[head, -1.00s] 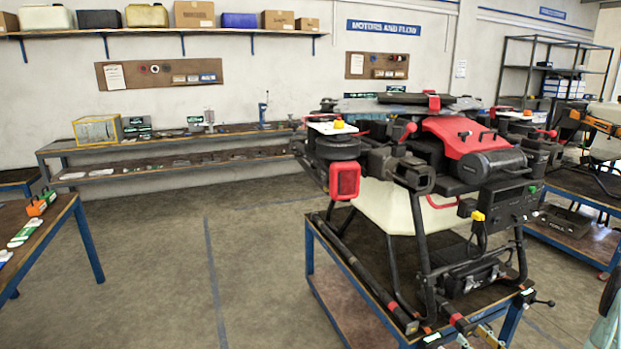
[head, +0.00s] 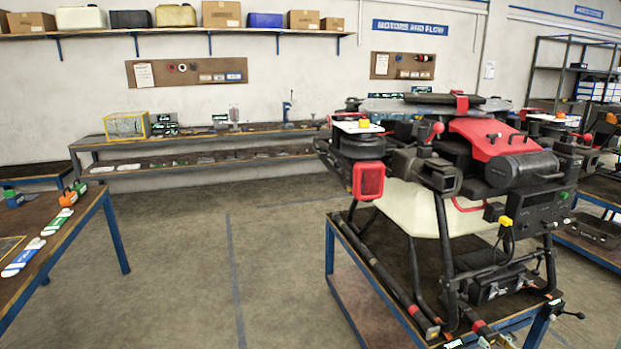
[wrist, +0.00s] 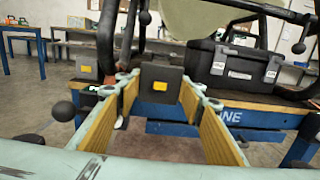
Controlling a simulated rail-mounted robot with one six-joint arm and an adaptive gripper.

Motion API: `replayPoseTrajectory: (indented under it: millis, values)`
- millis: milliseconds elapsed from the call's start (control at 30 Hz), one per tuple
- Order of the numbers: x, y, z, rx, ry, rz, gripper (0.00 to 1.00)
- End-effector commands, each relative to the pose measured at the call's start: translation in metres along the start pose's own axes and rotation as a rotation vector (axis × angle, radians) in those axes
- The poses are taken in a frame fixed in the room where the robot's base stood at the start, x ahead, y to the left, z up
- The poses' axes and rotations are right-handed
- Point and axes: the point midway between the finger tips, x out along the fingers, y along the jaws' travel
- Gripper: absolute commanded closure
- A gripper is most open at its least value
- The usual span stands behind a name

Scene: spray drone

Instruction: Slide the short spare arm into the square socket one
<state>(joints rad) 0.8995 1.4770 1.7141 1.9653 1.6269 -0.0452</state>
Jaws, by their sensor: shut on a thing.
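In the wrist view my gripper (wrist: 160,98) has its yellow-padded fingers shut on a dark square-ended block with a yellow mark, which I take as the short spare arm (wrist: 161,85). I see it nearly end-on, so its length is hidden. In the head view the spray drone (head: 495,140) stands on a blue cart, with red covers and a pale tank. A black boxy stub with an open end, possibly a square socket (head: 441,179), faces the camera. I cannot tell which socket is one. My gripper is not in the head view.
The blue cart (head: 345,290) and the drone's legs stand close ahead. A black case (wrist: 240,66) sits behind the fingers on the right in the wrist view. A table (head: 85,215) with several tagged items is at left. The floor (head: 180,270) between is clear.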

Motion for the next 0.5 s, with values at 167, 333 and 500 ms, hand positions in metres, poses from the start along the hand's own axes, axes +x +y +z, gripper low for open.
replayPoseTrajectory:
  millis: [167, 333, 500]
  values:
    - [-0.0006, -0.0002, 0.0004, 0.0, -0.001, 0.0, 0.81]
    - [-0.0038, -0.0004, 0.0003, 0.0, 0.0, 0.0, 0.81]
    - [-0.008, -0.0007, 0.0005, 0.0, 0.0, 0.0, 0.81]
